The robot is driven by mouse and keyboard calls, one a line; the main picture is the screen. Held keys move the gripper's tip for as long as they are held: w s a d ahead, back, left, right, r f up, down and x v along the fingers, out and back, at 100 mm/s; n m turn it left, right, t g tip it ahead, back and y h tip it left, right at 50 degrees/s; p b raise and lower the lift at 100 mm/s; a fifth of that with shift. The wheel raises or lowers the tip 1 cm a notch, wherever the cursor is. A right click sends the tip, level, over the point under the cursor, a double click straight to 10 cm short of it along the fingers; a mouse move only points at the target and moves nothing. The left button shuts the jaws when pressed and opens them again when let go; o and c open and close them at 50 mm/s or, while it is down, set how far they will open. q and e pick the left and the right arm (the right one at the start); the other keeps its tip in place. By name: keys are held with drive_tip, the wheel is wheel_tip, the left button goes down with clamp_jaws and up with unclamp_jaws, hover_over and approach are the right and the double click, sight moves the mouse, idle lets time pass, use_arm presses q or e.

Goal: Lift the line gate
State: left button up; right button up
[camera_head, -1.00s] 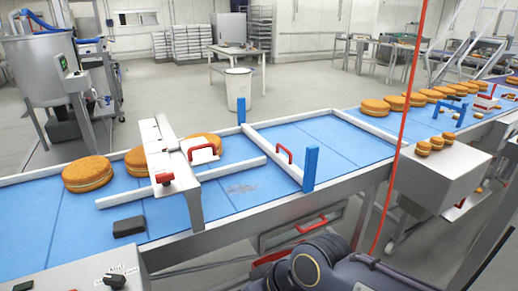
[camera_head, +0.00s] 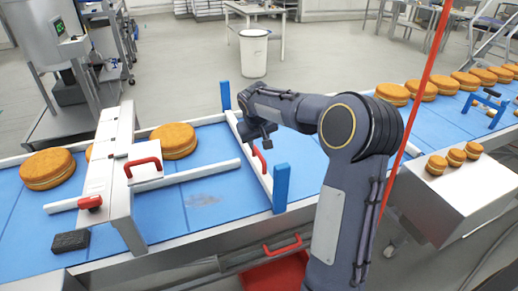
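The line gate (camera_head: 262,182) is a white bar lying across the blue conveyor, between two blue posts (camera_head: 281,188). It carries a red handle (camera_head: 259,159) on its right side. My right arm reaches in from the lower right, over the belt. My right gripper (camera_head: 257,133) points down just beyond the handle, over the gate's far part. It appears apart from the handle, and its finger gap cannot be made out. My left gripper is out of view.
Round filled cakes (camera_head: 47,168) sit on the belt left of the gate, by a white frame (camera_head: 108,185) with another red handle (camera_head: 143,168). More cakes (camera_head: 392,93) line the far-right belt.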

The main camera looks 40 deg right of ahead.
sight(259, 153)
drive_tip(key=p+x, duration=0.1)
drive_tip(key=x, duration=0.5)
drive_tip(key=shift+w+f, duration=0.1)
drive_tip(key=shift+f, duration=0.3)
clamp_jaws()
drive_tip(key=shift+r, duration=0.1)
